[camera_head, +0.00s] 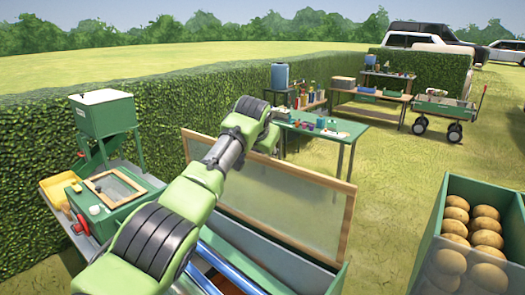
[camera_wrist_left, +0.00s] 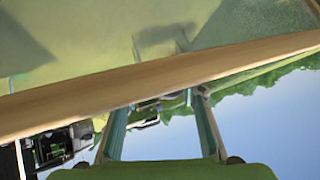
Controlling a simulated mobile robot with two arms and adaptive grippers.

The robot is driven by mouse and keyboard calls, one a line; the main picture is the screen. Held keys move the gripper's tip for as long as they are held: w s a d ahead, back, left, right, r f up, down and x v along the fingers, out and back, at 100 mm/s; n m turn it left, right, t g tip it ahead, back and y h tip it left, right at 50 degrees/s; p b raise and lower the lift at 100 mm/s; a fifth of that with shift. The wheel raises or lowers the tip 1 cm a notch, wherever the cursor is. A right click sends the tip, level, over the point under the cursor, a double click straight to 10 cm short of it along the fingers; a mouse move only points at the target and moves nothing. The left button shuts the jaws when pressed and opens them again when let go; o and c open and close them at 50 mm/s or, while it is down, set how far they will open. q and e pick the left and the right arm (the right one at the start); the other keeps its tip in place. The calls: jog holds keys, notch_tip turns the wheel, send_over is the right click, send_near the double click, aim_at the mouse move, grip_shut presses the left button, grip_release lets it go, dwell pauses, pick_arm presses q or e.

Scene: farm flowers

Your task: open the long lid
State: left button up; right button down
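The long lid (camera_head: 300,207) is a clear pane in a wooden frame. In the head view it stands raised and tilted above a long grey-green box (camera_head: 262,262). My left arm reaches over the box to the lid's upper edge, and its hand is mostly hidden there. In the left wrist view the lid's wooden bar (camera_wrist_left: 165,88) crosses the picture, with the pane above it. The left gripper (camera_wrist_left: 162,103) has its two fingers spread apart, just at the bar; I cannot tell whether they touch it. My right gripper is out of view.
A green box with a small framed lid (camera_head: 115,187) and a green hopper (camera_head: 103,112) stand at left. A green crate of round brown produce (camera_head: 470,228) stands at right. Tables (camera_head: 330,128), a cart (camera_head: 443,106) and a hedge lie behind. Grass is clear between lid and crate.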

pick_arm(q)
jog(key=v, duration=1.2)
jog(key=shift+f, duration=0.1)
